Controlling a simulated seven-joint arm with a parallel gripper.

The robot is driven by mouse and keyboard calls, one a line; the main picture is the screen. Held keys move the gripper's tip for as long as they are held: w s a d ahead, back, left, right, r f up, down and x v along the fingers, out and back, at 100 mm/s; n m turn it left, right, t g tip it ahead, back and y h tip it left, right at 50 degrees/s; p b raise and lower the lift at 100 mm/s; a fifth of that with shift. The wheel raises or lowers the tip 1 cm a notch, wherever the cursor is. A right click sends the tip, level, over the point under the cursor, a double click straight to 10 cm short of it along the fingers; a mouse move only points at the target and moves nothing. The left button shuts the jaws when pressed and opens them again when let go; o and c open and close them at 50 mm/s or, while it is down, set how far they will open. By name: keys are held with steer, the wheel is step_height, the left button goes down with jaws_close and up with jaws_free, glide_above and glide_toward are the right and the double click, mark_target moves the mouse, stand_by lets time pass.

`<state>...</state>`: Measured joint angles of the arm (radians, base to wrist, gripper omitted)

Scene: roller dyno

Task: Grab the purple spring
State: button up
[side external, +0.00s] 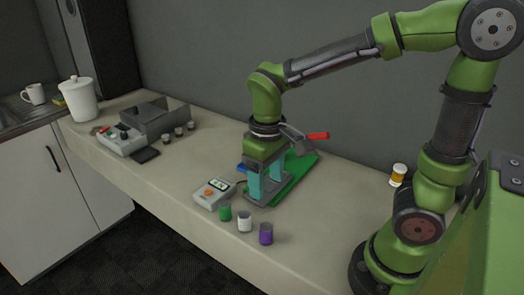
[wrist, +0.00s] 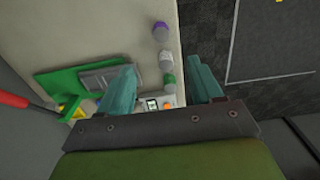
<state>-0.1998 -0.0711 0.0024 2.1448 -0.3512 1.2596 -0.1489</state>
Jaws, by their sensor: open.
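The purple spring (side external: 266,233), a small upright purple cylinder with a pale top, stands at the front end of a row of three on the counter. In the wrist view, the purple spring (wrist: 161,31) is at the top, beyond the fingertips. A white one (side external: 244,221) and a green one (side external: 225,212) stand beside it; the green one (wrist: 168,78) shows between my fingers. My gripper (side external: 266,184) points down with teal fingers apart, behind the row near the green board. In the wrist view my gripper (wrist: 160,72) is open and empty.
A grey box with a display (side external: 214,193) sits left of the row. A green board (side external: 292,178) and a red-handled lever (side external: 317,136) are behind my gripper. An orange-and-white bottle (side external: 397,174) stands at right. The counter's front edge is close to the row.

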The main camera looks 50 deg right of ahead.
mark_target(266, 226)
step_height(266, 226, down, 15)
steer(key=shift+a+f, duration=0.1)
steer(key=shift+f, duration=0.1)
steer(key=c, duration=1.2)
